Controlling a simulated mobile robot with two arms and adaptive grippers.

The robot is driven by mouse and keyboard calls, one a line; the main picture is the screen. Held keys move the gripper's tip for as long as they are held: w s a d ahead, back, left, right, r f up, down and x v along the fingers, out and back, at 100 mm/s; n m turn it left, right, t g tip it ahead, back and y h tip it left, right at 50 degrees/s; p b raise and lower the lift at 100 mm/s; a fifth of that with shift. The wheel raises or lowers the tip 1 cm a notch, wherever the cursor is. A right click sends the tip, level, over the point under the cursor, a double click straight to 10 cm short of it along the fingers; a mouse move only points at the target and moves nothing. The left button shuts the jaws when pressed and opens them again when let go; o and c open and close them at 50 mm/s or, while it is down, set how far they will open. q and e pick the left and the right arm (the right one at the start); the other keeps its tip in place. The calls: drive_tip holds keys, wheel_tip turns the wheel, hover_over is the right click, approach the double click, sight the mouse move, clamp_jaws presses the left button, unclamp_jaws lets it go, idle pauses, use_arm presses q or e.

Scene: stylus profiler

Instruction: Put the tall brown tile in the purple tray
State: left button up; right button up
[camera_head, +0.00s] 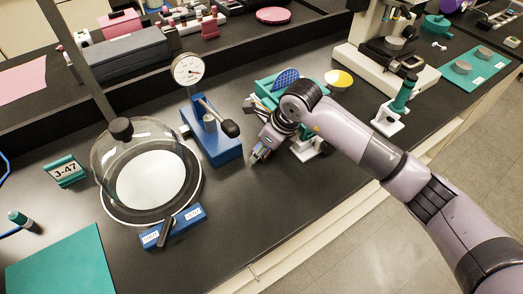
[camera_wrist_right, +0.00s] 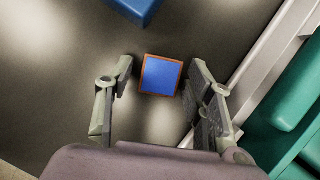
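My right gripper (camera_head: 258,152) reaches down to the black bench in the head view, right of the blue gauge stand. In the right wrist view its fingers (camera_wrist_right: 158,80) are open. A small block with a square blue top and a brown-orange rim (camera_wrist_right: 160,75) shows between and beyond the fingertips, with a gap on each side. It may be the brown tile; its height cannot be told from above. In the head view the gripper mostly hides that spot. I cannot make out a purple tray for certain. My left gripper is not in view.
A dial gauge on a blue stand (camera_head: 215,143) is left of the gripper. A glass dome over a white disc (camera_head: 150,180) stands further left. A teal-and-white device (camera_head: 308,146) is close behind my wrist. A green-topped stand (camera_head: 396,108) is to the right.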

drive_tip(key=c, duration=1)
drive_tip(key=shift+r, duration=0.15)
